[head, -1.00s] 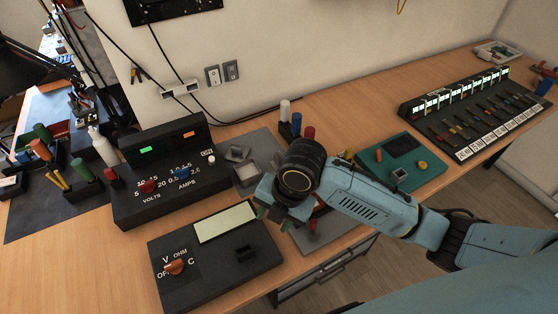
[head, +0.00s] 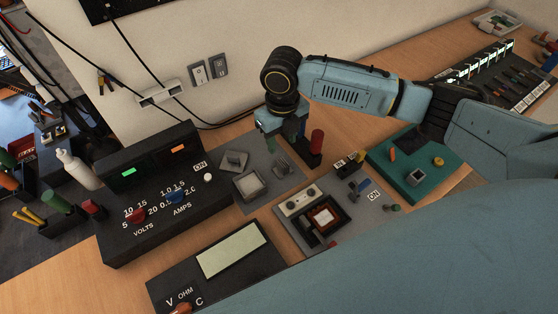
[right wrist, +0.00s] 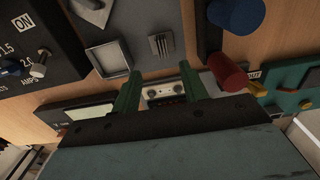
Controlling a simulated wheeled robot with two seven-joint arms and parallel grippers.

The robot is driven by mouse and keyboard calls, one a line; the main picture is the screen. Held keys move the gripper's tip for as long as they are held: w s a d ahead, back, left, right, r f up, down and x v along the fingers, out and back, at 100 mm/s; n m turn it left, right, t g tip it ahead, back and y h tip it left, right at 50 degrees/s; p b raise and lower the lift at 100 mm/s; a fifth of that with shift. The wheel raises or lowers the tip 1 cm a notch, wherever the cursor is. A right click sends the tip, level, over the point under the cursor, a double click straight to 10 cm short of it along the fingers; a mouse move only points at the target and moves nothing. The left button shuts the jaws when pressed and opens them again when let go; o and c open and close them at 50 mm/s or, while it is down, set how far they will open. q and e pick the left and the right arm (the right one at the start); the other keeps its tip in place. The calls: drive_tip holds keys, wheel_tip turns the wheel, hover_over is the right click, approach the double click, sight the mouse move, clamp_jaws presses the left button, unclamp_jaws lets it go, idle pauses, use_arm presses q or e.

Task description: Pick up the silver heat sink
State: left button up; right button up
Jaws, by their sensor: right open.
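The silver heat sink (head: 281,164), a small finned block, stands on the grey mat (head: 272,190) behind the open grey box. My right gripper (head: 283,143) is open above and just behind it in the head view, with its fingers pointing down. In the right wrist view the heat sink (right wrist: 161,44) lies ahead of the gap between the two green fingers (right wrist: 159,72). Nothing is between the fingers, and they appear apart from the heat sink. My left gripper is not in view.
An open grey box (head: 249,185) and a grey plate (head: 234,160) stand left of the heat sink. A red cylinder (head: 316,141) stands close to the right gripper. The power supply (head: 150,190) is at left, a soldering-type station (head: 325,214) in front and a teal board (head: 413,168) at right.

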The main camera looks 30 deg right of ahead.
hover_over(284, 164)
drive_tip(key=f, duration=0.4)
drive_tip(key=shift+a+f+b, duration=0.25)
drive_tip(key=shift+f+b, duration=0.05)
drive_tip(key=shift+f, duration=0.1)
drive_tip(key=shift+w+f, duration=0.1)
drive_tip(key=shift+f, duration=0.4)
drive_tip(key=f, duration=0.3)
drive_tip(key=f+b, duration=0.1)
drive_tip(key=shift+d+f, duration=0.2)
drive_tip(key=shift+d, duration=0.05)
drive_tip(key=shift+f, duration=0.2)
drive_tip(key=shift+c, duration=0.3)
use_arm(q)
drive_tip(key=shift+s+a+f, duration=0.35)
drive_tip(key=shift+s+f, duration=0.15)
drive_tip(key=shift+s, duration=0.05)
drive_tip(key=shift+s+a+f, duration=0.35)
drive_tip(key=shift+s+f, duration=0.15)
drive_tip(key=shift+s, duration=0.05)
use_arm(e)
clamp_jaws()
